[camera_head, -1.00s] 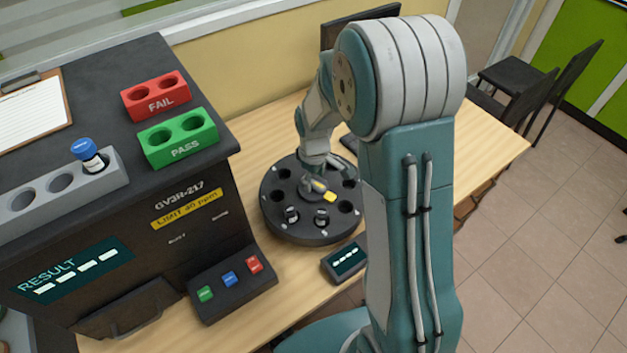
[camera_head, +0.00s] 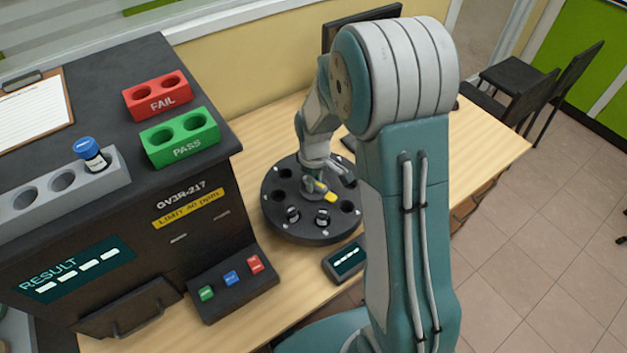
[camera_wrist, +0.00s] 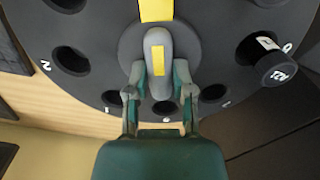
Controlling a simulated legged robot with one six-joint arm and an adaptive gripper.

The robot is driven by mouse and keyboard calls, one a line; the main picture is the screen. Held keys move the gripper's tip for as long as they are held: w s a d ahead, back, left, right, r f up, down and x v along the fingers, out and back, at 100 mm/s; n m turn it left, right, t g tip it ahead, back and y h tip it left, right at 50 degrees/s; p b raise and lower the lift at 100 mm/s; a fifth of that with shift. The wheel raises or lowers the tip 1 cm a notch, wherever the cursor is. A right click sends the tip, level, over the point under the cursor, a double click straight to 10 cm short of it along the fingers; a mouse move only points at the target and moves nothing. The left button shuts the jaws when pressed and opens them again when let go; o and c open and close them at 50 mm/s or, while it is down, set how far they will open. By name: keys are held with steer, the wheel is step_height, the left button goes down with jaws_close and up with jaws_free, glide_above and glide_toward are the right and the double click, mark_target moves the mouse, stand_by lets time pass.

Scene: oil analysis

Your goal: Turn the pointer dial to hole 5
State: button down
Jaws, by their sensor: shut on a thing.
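The round black dial base (camera_head: 303,236) stands on the wooden table, with a ring of holes and small number marks around its rim. Dark vials with white labels sit in two near holes. The pointer (camera_head: 326,195) at its centre has a yellow tip; in the wrist view it is a grey knob with a yellow stripe (camera_wrist: 157,55). My gripper (camera_wrist: 160,85) has its two fingers closed on either side of the grey knob. In the head view my gripper is low over the dial centre, partly hidden by my wrist. I cannot tell which hole the pointer faces.
At left is a dark analyser with a result screen (camera_head: 75,268), red FAIL block (camera_head: 157,96), green PASS block (camera_head: 180,137) and grey rack (camera_head: 110,176) with one blue-capped vial. A button panel (camera_head: 235,284) and small display (camera_head: 345,260) stand near the dial.

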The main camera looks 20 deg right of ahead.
steer(key=shift+s+f+m, duration=0.1)
steer(key=shift+s+m, duration=0.05)
steer(key=shift+m, duration=0.15)
steer(key=m, duration=0.3)
steer(key=shift+d+m, duration=0.1)
steer(key=shift+m, duration=0.2)
steer(key=shift+s+m, duration=0.1)
steer(key=shift+m, duration=2)
steer(key=shift+c, duration=2.4)
jaws_free()
